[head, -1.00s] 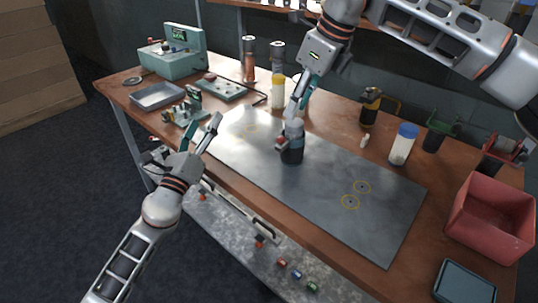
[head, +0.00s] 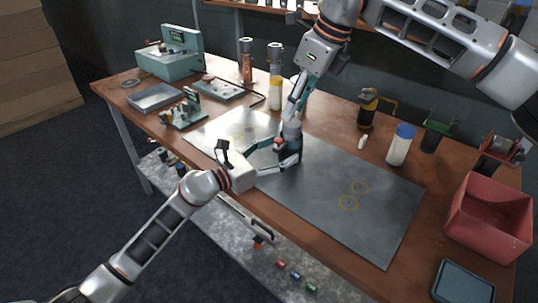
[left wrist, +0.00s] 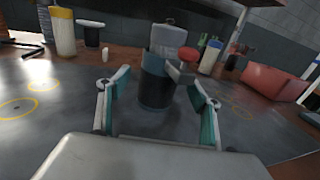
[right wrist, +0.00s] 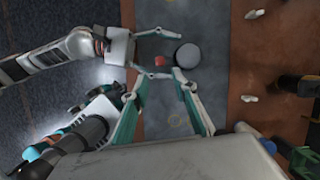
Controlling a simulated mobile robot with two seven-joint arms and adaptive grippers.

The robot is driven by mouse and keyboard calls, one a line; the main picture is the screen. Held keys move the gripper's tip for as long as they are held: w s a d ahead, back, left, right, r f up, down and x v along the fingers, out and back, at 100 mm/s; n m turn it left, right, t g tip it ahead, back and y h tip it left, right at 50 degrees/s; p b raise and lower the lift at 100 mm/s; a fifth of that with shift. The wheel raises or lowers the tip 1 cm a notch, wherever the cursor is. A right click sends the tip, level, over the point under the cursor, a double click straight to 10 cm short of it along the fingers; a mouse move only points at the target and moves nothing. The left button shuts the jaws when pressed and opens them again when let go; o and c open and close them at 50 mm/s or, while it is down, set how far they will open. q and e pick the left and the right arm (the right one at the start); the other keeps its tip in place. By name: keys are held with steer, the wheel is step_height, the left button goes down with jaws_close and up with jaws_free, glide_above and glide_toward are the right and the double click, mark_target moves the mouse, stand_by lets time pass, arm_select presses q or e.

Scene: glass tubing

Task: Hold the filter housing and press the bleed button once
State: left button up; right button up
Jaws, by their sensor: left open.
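The filter housing (head: 292,150), a dark cylinder with a grey top, stands upright on the grey metal plate. A red button (head: 278,142) shows at its side near the top; it also shows in the right wrist view (right wrist: 160,61), beside the round lid (right wrist: 187,54). My left gripper (head: 282,153) is open and low, with its fingers reaching toward both sides of the housing; contact is not clear. In the left wrist view the housing (left wrist: 156,92) stands ahead between the open fingers. My right gripper (head: 291,116) points down just above the housing, its fingertips apart in the right wrist view (right wrist: 158,88).
The metal plate (head: 335,205) is clear to the right, with yellow ring marks. A blue-capped jar (head: 399,148) and a red bin (head: 488,218) stand to the right. Yellow-topped bottle (head: 275,92), grey tray (head: 155,97) and teal machine (head: 170,62) are behind and left.

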mark_target(289, 146)
arm_select(q)
steer(key=shift+x, duration=1.95)
steer(key=shift+c, duration=0.3)
